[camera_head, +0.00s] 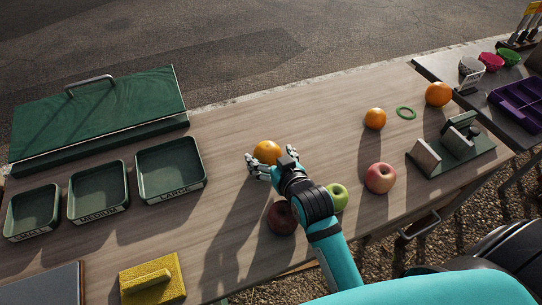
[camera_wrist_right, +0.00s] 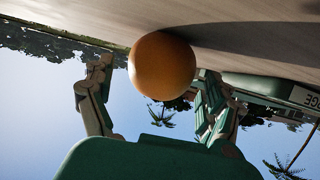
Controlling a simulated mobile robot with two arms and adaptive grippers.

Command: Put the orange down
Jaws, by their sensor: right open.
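An orange (camera_head: 267,151) sits on the wooden table (camera_head: 235,215), near the middle. My right gripper (camera_head: 271,162) is around it, with its fingers spread open on both sides. In the right wrist view the orange (camera_wrist_right: 162,66) rests against the table surface between the open fingers of the right gripper (camera_wrist_right: 155,95). I cannot tell whether a finger touches it. Two more oranges, a smaller one (camera_head: 375,118) and a larger one (camera_head: 438,94), stand farther right. My left gripper is not in view.
A dark red apple (camera_head: 281,218), a green apple (camera_head: 339,196) and a red apple (camera_head: 380,178) lie near my right arm. Green trays, the large one (camera_head: 171,195) nearest, stand left. A metal-and-green stand (camera_head: 447,160) is right.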

